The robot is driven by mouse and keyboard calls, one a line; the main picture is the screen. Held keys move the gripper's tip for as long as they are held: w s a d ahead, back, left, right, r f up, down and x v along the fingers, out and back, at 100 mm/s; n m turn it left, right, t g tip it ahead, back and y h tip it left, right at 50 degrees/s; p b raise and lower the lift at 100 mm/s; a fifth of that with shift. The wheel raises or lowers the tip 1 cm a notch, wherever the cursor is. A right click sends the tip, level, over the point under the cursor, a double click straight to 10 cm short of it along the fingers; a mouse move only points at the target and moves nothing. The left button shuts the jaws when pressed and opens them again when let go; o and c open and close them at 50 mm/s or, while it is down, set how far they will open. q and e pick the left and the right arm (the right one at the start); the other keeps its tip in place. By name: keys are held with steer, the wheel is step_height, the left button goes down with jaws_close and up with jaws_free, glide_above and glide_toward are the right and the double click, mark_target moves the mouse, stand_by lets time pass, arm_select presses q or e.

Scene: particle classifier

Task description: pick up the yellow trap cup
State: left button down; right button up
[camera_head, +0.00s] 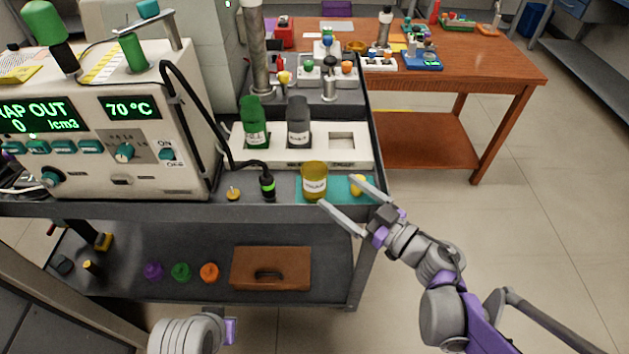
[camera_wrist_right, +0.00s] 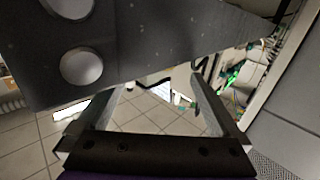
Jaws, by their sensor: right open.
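The yellow cup (camera_head: 314,184), a jar-like yellow container with a white label, stands upright on a teal mat (camera_head: 336,196) at the cart's front edge. My right gripper (camera_head: 335,190) is open, coming in from the right. In the picture one finger reaches just below the cup and the other lies by the smaller piece; I cannot tell if either touches. In the right wrist view the gripper (camera_wrist_right: 157,82) is spread and empty, and no cup is seen. My left arm shows only at the bottom.
A green bottle (camera_head: 255,132) and a grey bottle (camera_head: 298,125) stand in a white holder (camera_head: 345,160) behind the cup. Open floor lies to the right.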

mark_target(324, 180)
steer(key=x, duration=0.7)
steer(key=shift+w+a+b, duration=0.15)
steer(key=shift+w+b, duration=0.1)
steer(key=shift+b, duration=0.1)
steer(key=c, duration=1.3)
